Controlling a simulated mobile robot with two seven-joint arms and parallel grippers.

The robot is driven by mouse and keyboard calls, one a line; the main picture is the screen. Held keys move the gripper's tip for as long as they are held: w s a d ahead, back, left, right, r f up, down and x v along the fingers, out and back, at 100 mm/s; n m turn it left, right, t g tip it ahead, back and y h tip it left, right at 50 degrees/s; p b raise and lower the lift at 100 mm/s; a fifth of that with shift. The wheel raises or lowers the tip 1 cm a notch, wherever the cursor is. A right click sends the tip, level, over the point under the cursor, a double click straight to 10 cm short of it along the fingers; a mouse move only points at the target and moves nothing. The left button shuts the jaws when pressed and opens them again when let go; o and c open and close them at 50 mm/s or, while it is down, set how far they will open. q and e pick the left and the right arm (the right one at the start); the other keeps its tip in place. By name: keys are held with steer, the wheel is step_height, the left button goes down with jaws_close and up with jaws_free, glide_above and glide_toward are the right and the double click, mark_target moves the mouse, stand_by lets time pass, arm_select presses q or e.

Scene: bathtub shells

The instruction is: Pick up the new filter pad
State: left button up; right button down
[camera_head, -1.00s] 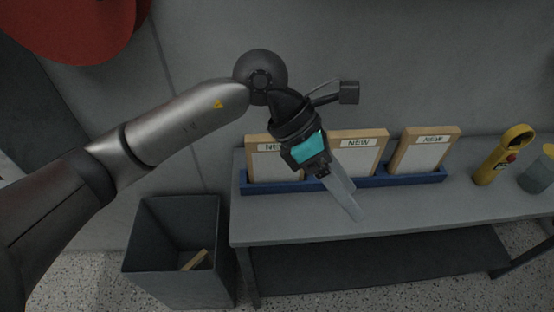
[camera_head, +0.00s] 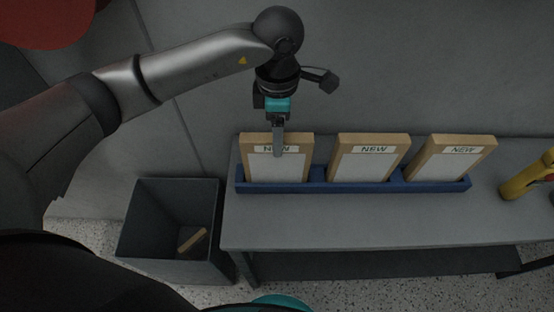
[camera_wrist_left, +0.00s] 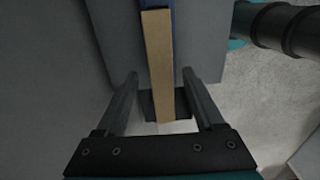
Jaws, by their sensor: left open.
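Three new filter pads with tan frames and white faces, each labelled NEW, stand upright in a blue rack (camera_head: 330,187) on the grey bench. They are the left pad (camera_head: 262,167), the middle pad (camera_head: 366,160) and the right pad (camera_head: 448,160). My left gripper (camera_head: 279,150) points down at the top of the left pad and partly covers its label. In the left wrist view the open fingers (camera_wrist_left: 160,85) have a pad's tan top edge (camera_wrist_left: 158,50) between them, with gaps on both sides. Whether the fingers reach below that edge is unclear. My right gripper is not in view.
A grey bin (camera_head: 135,225) with a tan-edged piece (camera_head: 193,240) inside stands on the floor left of the bench (camera_head: 350,225). A yellow tool (camera_head: 525,178) lies at the right edge of view. The wall is close behind the rack.

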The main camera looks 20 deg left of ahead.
mark_target(277, 163)
arm_select(q)
steer(key=shift+f, duration=0.85)
step_height(277, 163, down, 6)
steer(key=shift+s+f, duration=0.15)
steer(key=shift+f, duration=0.05)
jaws_close()
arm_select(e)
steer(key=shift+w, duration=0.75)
